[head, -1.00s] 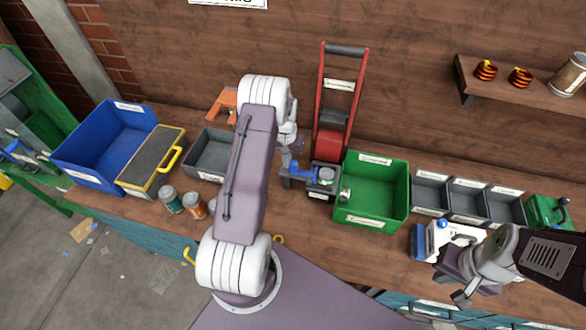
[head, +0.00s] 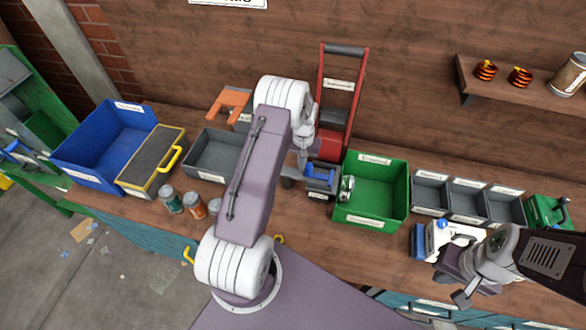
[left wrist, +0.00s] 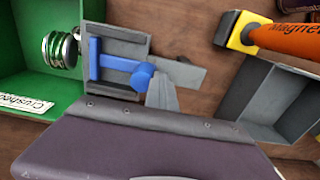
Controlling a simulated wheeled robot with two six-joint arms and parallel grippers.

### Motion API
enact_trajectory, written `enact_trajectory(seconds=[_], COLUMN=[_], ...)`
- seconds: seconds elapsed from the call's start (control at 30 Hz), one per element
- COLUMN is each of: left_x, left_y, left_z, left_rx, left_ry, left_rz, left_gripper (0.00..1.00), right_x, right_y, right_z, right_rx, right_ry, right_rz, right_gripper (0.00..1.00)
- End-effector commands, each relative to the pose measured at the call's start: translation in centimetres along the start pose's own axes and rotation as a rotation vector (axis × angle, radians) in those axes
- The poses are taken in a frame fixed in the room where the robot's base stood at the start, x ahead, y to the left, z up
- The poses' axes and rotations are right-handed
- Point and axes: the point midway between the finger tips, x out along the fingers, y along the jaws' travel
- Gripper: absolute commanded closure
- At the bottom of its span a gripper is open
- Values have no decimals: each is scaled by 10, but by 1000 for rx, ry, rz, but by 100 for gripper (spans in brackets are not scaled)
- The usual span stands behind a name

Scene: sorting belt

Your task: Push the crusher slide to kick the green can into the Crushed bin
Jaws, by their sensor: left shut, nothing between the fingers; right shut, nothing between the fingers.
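The can crusher (head: 338,85) has a red upright frame and a grey base. Its blue slide (head: 321,178) lies on the base, near the bin's left side; it also shows in the left wrist view (left wrist: 112,63). My left gripper (left wrist: 160,92) is shut and empty, at the slide's blue knob. My right gripper (head: 462,298) is shut and empty at the front right.
A grey bin (head: 214,152), a yellow-edged box (head: 150,160) and a blue bin (head: 108,145) stand left. Small grey bins (head: 468,202) stand right of the green bin. An orange-handled magnet tool (left wrist: 285,37) lies near the grey bin. Jars (head: 171,200) stand in front.

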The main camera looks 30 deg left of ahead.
Motion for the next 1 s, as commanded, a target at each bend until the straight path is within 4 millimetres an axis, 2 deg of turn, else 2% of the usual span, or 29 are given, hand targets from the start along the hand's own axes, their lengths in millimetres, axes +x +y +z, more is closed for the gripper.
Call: enact_trajectory(seconds=[0.7, 0.8, 1.0], left_x=[0, 0, -2], left_y=[-88, -95, -96], left_z=[0, 0, 0], left_rx=[-2, -1, 0], left_ry=[0, 1, 1], left_rz=[0, 0, 0], left_gripper=[100, 100, 100], right_x=[3, 3, 1], right_y=[0, 0, 0], right_z=[0, 0, 0], right_rx=[0, 0, 0], right_ry=[0, 0, 0], right_rz=[0, 0, 0], right_gripper=[100, 100, 100])
